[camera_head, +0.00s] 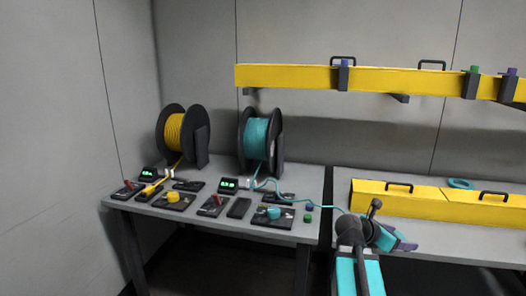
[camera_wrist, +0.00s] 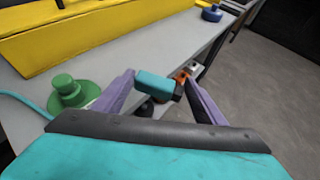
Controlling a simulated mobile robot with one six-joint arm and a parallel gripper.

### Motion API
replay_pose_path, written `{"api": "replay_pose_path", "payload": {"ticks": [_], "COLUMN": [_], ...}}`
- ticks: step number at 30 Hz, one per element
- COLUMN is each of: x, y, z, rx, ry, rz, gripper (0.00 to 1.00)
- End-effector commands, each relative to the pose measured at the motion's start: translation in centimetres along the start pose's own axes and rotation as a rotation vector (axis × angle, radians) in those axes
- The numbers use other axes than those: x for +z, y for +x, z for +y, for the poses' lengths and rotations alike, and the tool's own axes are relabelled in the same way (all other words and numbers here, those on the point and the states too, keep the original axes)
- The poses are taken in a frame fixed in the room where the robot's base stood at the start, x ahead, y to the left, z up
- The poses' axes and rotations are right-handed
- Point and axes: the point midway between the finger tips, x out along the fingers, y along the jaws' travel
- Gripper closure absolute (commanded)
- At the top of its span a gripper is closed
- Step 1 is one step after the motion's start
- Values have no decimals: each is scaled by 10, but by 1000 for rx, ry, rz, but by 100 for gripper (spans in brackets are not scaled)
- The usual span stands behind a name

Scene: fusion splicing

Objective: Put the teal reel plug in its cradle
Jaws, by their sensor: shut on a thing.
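My gripper (camera_wrist: 160,85) shows purple fingers in the wrist view, closed around the teal reel plug (camera_wrist: 152,86), a teal block with an orange and grey end. In the head view my gripper (camera_head: 400,242) is over the right-hand bench, and the plug cannot be made out there. The teal reel (camera_head: 258,140) stands at the back of the left-hand bench. Its teal cable (camera_head: 318,206) runs right towards my gripper. Small black units stand on the left-hand bench; which one is the teal plug's cradle I cannot tell.
A yellow reel (camera_head: 175,134) and its yellow plug (camera_head: 150,189) are on the left-hand bench (camera_head: 215,222). A yellow trough (camera_head: 425,203) lies on the right-hand bench, and a yellow rail (camera_head: 300,77) hangs above. A green knob-topped piece (camera_wrist: 68,92) is close to my left finger.

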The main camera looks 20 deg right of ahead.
Motion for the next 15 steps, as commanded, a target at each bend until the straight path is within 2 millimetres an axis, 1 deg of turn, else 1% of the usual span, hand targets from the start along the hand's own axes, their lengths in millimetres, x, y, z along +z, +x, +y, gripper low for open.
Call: {"api": "replay_pose_path", "payload": {"ticks": [1, 3, 11, 15], "x": [-4, -10, -32, -45], "y": [-10, -22, -68, -95], "z": [12, 25, 69, 91], "rx": [21, 45, 132, 178], "ry": [-11, -23, -68, -91], "rz": [-1, -1, -2, -2], "gripper": [61, 61, 61, 61]}}
